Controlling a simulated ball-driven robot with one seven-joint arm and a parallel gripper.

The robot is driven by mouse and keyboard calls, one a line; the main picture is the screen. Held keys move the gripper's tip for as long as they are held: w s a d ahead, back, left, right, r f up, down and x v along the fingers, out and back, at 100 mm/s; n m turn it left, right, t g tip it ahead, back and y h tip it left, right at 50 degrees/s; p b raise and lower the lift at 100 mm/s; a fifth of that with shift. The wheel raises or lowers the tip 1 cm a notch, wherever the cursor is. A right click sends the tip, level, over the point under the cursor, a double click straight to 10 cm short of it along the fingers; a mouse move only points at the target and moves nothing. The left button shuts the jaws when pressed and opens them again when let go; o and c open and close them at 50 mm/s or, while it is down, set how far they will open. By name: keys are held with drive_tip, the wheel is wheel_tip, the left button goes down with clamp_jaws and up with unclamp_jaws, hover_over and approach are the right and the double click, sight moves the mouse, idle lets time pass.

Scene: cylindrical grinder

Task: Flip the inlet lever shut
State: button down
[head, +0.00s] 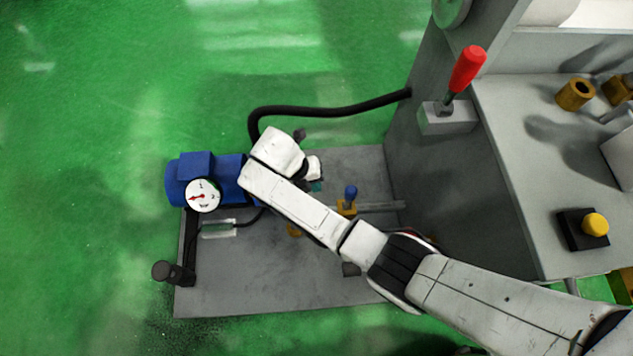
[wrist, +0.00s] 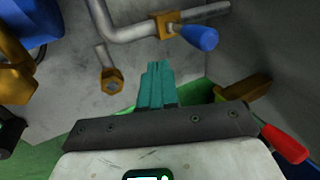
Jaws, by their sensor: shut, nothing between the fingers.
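A blue-handled valve lever (head: 351,192) stands on a brass valve body on a grey pipe over the base plate. In the wrist view its blue handle (wrist: 200,38) lies above and right of my fingertips, pointing right and slightly down. A red-handled lever (wrist: 285,143) shows at the lower right of the wrist view; in the head view it is mostly hidden behind my arm. No label shows which lever is the inlet one. My gripper (wrist: 158,68), with teal fingers, is shut and empty, apart from both handles. In the head view its teal tip (head: 316,186) is largely hidden by my wrist.
A blue motor or pump (head: 212,175) with a white dial gauge (head: 203,195) sits left of my wrist. A black hose (head: 330,110) runs behind to the grey machine. A large red-handled lever (head: 467,68) stands on the machine. Green floor is open at left.

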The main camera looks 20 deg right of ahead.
sight(349, 199)
drive_tip(key=s+d+f+b, duration=0.2)
drive_tip(key=d+f+b, duration=0.1)
drive_tip(key=d+f, duration=0.3)
drive_tip(key=shift+d+f, duration=0.15)
drive_tip(key=shift+s, duration=0.1)
idle(0.4)
